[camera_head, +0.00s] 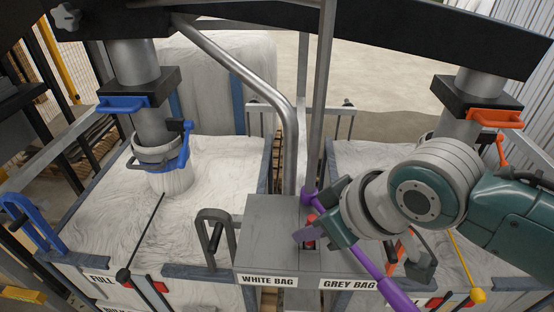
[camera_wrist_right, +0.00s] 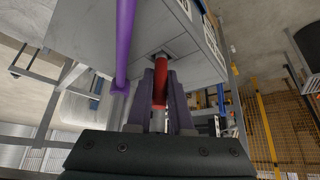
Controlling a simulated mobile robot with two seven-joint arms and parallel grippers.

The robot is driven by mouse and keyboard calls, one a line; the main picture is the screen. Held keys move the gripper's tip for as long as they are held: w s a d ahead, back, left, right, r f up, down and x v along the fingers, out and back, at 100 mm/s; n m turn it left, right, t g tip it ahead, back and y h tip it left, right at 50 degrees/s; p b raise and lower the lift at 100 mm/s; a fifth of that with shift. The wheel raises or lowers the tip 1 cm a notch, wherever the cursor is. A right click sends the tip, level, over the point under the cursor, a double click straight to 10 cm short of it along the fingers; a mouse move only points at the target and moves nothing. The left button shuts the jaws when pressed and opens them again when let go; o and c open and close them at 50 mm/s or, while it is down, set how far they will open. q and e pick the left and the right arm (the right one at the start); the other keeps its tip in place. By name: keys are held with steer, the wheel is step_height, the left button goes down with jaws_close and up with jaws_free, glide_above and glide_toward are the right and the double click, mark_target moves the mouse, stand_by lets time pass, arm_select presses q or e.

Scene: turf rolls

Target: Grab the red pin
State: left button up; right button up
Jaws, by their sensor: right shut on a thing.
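The red pin (camera_head: 310,244) shows as a small bit of red at the grey box's top, mostly hidden by my right gripper (camera_head: 309,232). In the right wrist view the red pin (camera_wrist_right: 160,85) stands between the two fingers of the right gripper (camera_wrist_right: 163,100), which is shut on it. The pin's far end meets a dark hole in the face of the grey box (camera_wrist_right: 190,35). The left gripper is not in view.
A purple bar (camera_head: 380,278) runs close beside the right gripper and also shows in the wrist view (camera_wrist_right: 124,45). The box (camera_head: 262,215) carries WHITE BAG and GREY BAG labels. Large white bags (camera_head: 100,215) and upright metal pipes (camera_head: 321,100) stand around it.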

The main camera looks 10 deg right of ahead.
jaws_close()
